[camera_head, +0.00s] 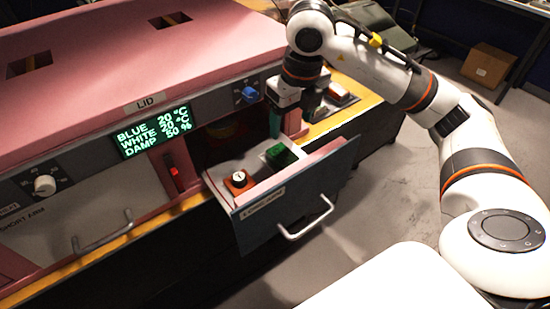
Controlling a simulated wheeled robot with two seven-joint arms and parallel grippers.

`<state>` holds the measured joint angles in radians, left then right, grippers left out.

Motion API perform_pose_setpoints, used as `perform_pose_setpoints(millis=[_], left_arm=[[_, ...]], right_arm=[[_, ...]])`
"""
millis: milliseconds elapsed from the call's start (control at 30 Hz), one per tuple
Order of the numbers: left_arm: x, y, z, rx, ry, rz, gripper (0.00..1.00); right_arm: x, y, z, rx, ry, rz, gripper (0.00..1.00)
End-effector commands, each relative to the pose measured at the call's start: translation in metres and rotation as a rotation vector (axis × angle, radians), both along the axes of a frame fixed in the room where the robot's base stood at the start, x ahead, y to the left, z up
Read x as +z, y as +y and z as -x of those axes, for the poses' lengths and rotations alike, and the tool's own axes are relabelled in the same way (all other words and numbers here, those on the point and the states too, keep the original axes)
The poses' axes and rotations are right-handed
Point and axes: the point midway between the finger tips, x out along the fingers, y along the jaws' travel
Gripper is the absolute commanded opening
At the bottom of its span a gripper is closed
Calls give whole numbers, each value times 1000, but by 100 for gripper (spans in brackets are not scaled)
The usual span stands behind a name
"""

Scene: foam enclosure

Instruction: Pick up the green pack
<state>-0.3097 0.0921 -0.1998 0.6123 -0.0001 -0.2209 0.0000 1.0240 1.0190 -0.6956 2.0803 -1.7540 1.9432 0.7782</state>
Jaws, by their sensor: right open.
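The green pack (280,156) lies in the open drawer (296,216), towards its back right. My right gripper (287,132) points down just above the back of the drawer, close over the green pack. It is open, and nothing shows between its fingers. The gap between its fingertips and the pack is hard to judge from this angle. My left gripper is not in view.
An orange block with a round white dial (239,181) sits in the drawer left of the pack. The drawer front has a metal handle (306,218). The pink enclosure lid (140,50) and display panel (153,132) stand behind. A cardboard box (488,64) lies on the floor far right.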

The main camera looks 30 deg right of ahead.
Motion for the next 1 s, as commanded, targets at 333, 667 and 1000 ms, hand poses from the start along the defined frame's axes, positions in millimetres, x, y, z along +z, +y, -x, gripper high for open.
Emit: perform_pose_setpoints(millis=[333,667,1000], left_arm=[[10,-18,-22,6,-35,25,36],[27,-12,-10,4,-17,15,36],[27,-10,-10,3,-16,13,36]], right_arm=[[-46,1,-6,1,2,-1,69],[-86,9,-9,0,5,-1,69],[-98,9,-12,1,-1,-2,69]])
